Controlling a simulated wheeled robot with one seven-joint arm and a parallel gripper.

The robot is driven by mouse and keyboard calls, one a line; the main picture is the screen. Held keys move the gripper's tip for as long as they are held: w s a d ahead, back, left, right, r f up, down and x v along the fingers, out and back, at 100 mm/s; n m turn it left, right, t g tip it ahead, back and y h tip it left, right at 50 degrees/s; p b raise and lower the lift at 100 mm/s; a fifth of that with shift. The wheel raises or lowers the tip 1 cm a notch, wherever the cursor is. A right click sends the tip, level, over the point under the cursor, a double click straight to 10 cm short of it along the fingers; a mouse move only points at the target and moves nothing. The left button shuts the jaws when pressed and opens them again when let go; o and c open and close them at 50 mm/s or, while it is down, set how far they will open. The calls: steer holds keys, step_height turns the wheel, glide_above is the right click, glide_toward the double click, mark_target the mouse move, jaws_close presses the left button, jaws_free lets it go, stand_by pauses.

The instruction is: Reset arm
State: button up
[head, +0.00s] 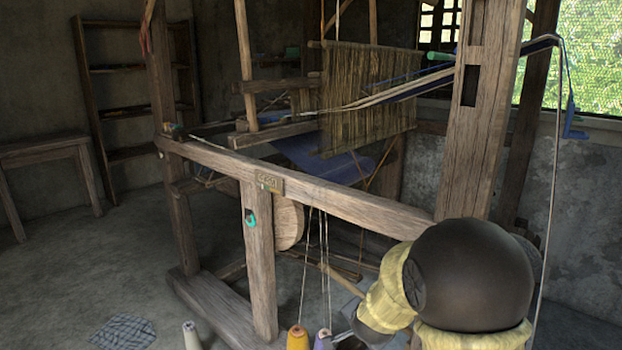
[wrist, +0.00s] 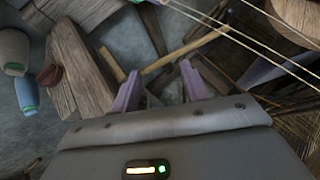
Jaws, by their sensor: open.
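The wooden handloom (head: 330,195) fills the middle of the head view, with hanging warp threads (head: 365,95) and dark blue cloth (head: 310,150). My arm reaches in from the lower right of the head view and hides part of the loom's near side. In the wrist view, my gripper (wrist: 160,85) shows two purple fingers set well apart with nothing between them. Loom beams (wrist: 85,75) and pale cords (wrist: 245,35) lie beyond and beside the fingers. Whether the fingers touch anything cannot be told.
Yellow (head: 297,338), purple (head: 323,340) and pale (head: 191,336) yarn cones stand near the loom's foot. A checked cloth (head: 124,332) lies on the floor. A shelf (head: 130,68) and a wooden table (head: 45,150) stand at left.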

steer(key=s+d+r+n+g+p, duration=0.25)
steer(key=s+n, duration=0.25)
steer(key=s, duration=0.6)
steer(key=s+d+r+n+g+p, duration=0.1)
steer(key=s+r+n+g+p, duration=0.4)
steer(key=s, duration=0.6)
step_height(320, 180, up, 35)
steer(key=t+p, duration=0.2)
steer(key=p, duration=3.2)
steer(key=shift+w+r+n, duration=0.15)
steer(key=shift+w+n, duration=0.15)
steer(key=shift+w, duration=0.1)
steer(key=shift+c, duration=1)
steer(key=shift+a, duration=0.1)
